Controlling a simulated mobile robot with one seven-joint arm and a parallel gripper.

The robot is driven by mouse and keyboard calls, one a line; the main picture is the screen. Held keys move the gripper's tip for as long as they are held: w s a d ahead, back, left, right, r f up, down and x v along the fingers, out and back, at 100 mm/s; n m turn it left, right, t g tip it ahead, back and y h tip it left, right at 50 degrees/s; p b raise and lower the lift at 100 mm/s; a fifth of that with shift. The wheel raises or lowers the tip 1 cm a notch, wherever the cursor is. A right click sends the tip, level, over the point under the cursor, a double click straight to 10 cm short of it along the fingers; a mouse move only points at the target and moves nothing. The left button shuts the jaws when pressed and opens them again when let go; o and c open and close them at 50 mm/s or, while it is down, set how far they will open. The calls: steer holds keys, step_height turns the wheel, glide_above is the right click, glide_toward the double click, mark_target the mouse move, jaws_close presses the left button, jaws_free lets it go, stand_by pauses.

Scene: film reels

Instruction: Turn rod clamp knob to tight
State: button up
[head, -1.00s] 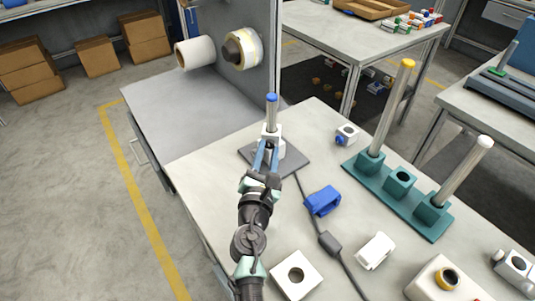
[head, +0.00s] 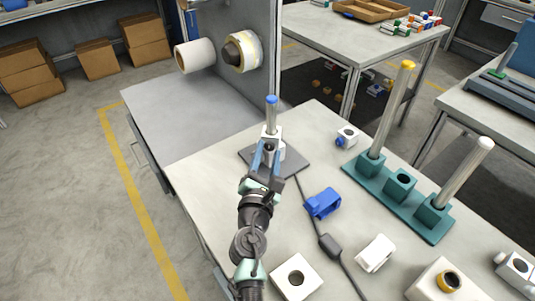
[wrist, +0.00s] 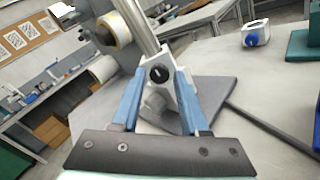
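The white rod clamp (head: 275,133) sits around an upright metal rod with a blue top (head: 271,106), standing on a dark grey base plate (head: 290,163). My gripper (head: 268,150) is at the clamp's front. In the wrist view its two blue fingers (wrist: 160,78) stand apart, one on each side of the knob, with a small gap seeming to show. I cannot tell whether the fingertips touch the knob.
A blue clamp piece (head: 323,203) and a dark cable with an inline box (head: 330,246) lie to the right. A teal stand (head: 395,203) with tall rods stands further right. White blocks (head: 297,277) lie at the front. A panel with rolls (head: 243,50) rises behind left.

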steer(key=s, duration=0.4)
steer(key=s+a, duration=0.1)
steer(key=s, duration=0.3)
steer(key=s+a, duration=0.1)
steer(key=s, duration=0.3)
steer(key=shift+s, duration=0.4)
steer(key=shift+p, duration=0.3)
